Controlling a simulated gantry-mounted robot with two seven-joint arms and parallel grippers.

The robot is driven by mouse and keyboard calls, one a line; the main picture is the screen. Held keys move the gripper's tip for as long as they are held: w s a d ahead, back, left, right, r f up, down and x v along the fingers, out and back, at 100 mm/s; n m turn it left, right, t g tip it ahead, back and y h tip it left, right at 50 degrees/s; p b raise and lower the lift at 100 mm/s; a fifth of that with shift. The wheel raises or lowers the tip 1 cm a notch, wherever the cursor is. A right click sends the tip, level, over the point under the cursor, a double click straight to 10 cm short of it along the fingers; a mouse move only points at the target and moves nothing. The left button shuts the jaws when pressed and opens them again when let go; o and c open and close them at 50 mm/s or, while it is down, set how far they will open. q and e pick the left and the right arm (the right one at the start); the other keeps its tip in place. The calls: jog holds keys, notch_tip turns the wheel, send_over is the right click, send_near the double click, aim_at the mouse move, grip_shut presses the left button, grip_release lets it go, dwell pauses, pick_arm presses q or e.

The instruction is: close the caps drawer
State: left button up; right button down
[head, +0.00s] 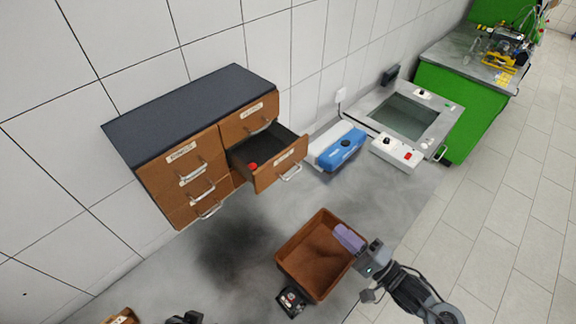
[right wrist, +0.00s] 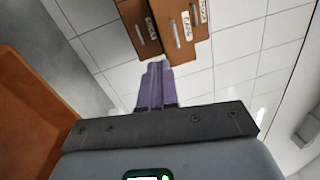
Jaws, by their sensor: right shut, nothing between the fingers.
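The wooden drawer (head: 281,172) on the right side of the cabinet stands pulled out, with a label and metal handle on its front. A small red item (head: 253,166) lies inside its dark interior. The label is too small to read surely. My right gripper (head: 348,238) has purple fingers and is shut and empty, over the right rim of the brown bin, in front of and apart from the open drawer. In the right wrist view its closed fingers (right wrist: 157,82) point toward the cabinet's drawer fronts (right wrist: 181,28).
The cabinet (head: 190,110) stands against the tiled wall. A brown bin (head: 288,262) sits on the grey table, with a small dark device (head: 292,300) beside it. A blue-and-white device (head: 342,147) stands right of the drawer. The table between drawer and bin is clear.

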jog(key=w, duration=0.2)
jog(key=n+p, duration=0.1)
jog(key=p, duration=0.1)
send_near(295, 174)
jog(key=shift+y, duration=0.3)
jog(key=x, duration=0.5)
jog(key=shift+w+f, duration=0.1)
jog(key=shift+f, duration=0.15)
pick_arm(q)
jog(key=shift+s+a+r, duration=0.25)
jog(key=shift+s+r, duration=0.15)
jog(key=shift+s, duration=0.2)
pick_arm(e)
jog(key=shift+x, duration=0.8)
jog(key=shift+f, duration=0.1)
